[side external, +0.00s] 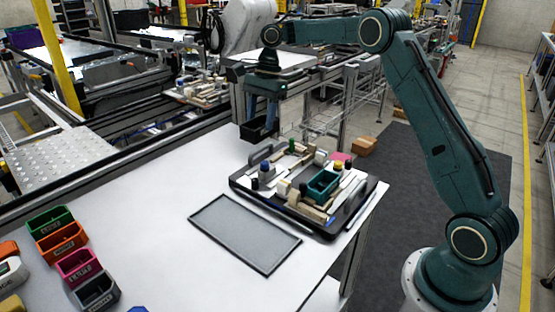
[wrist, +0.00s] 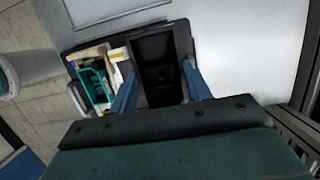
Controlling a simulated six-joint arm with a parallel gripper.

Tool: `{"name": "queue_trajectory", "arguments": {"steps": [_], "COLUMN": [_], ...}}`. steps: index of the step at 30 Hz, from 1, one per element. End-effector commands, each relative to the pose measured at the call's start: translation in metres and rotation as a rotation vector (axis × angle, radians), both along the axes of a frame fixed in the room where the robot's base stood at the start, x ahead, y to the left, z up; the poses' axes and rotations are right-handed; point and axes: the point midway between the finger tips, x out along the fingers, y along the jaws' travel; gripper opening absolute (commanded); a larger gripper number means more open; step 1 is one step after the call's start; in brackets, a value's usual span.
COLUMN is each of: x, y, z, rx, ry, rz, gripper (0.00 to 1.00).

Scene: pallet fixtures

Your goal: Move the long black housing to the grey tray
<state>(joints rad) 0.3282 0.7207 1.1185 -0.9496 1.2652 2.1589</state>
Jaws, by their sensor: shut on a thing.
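The long black housing (wrist: 155,48) is between the two blue fingers of my gripper (wrist: 160,82) in the wrist view, with its open compartments facing the camera. In the side view my gripper (side external: 262,112) is shut on the housing (side external: 256,132) and holds it in the air, behind and above the black pallet. The fingers are hard to make out there. The grey tray (side external: 245,233) lies flat and empty on the white table, in front of the pallet. A corner of the tray (wrist: 105,8) shows at the top of the wrist view.
The black pallet (side external: 331,231) carries a teal box (side external: 323,184), wooden blocks and small parts. Several coloured bins, including a green one (side external: 50,222), stand at the table's left. The white table (side external: 165,260) is clear between bins and tray. A metal frame stands behind.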

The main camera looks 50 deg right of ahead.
Motion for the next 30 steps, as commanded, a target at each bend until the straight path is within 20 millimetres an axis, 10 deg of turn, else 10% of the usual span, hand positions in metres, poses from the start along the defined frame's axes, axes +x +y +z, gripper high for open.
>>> {"name": "queue_trajectory", "arguments": {"steps": [15,30], "x": [-0.002,-0.006], "y": [0.161,0.179], "z": [0.042,0.044], "rx": [0.005,0.009], "ry": [-0.003,0.000], "rz": [0.004,-0.001], "gripper": [0.23,0.23]}}
